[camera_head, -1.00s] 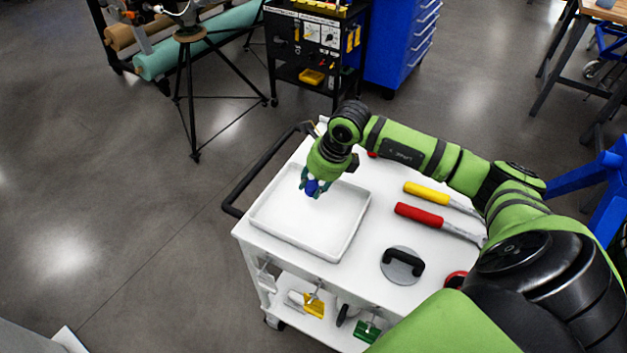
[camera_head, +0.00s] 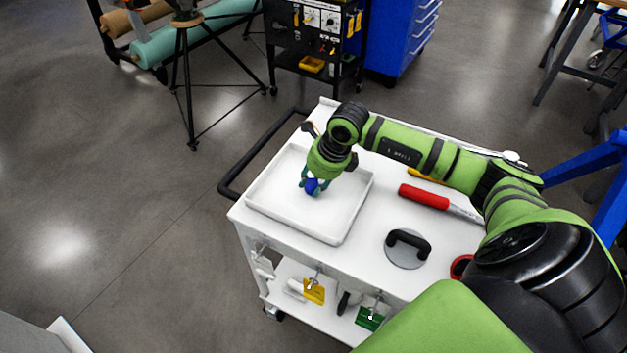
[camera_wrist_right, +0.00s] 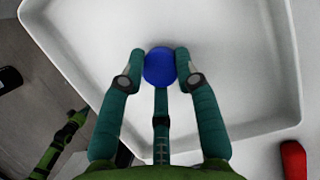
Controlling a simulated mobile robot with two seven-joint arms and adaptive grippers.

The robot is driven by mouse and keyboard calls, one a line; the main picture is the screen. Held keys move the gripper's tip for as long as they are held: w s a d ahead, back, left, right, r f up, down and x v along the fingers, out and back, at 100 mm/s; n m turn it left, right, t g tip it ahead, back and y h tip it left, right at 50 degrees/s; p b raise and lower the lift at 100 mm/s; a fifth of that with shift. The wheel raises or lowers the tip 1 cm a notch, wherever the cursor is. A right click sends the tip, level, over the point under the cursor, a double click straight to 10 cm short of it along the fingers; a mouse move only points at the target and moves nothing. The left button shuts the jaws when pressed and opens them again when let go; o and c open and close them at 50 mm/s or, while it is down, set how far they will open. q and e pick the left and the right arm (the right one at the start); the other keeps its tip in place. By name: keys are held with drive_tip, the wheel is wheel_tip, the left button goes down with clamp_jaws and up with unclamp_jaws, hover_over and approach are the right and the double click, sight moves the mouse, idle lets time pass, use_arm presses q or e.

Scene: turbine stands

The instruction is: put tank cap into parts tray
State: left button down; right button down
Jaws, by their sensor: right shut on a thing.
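The tank cap (camera_head: 312,187) is a small round blue piece. It also shows in the right wrist view (camera_wrist_right: 159,67), between the fingertips. My right gripper (camera_head: 314,183) is shut on it, with teal fingers (camera_wrist_right: 160,70) on both sides of the cap. The parts tray (camera_head: 322,236) is a shallow white square tray on the cart top. The gripper and cap are over the inside of the tray. I cannot tell whether the cap touches the tray floor. My left gripper is not in view.
The white cart (camera_head: 375,262) also carries a red-handled tool (camera_head: 424,196), a yellow-handled tool partly behind my arm, and a suction lifter with a black handle (camera_head: 408,243). A black push rail (camera_head: 255,160) edges the cart's left side. Tools hang below.

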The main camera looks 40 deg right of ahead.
drive_tip(key=shift+f, duration=0.3)
drive_tip(key=c, duration=0.8)
unclamp_jaws()
drive_tip(key=shift+o, duration=0.6)
drive_tip(key=shift+p+v, duration=0.6)
drive_tip(key=shift+v, duration=0.65)
drive_tip(key=p+v, duration=0.2)
drive_tip(key=v, duration=0.2)
drive_tip(key=shift+s+r+p, duration=0.1)
drive_tip(key=shift+r+p, duration=0.2)
drive_tip(key=shift+r, duration=0.05)
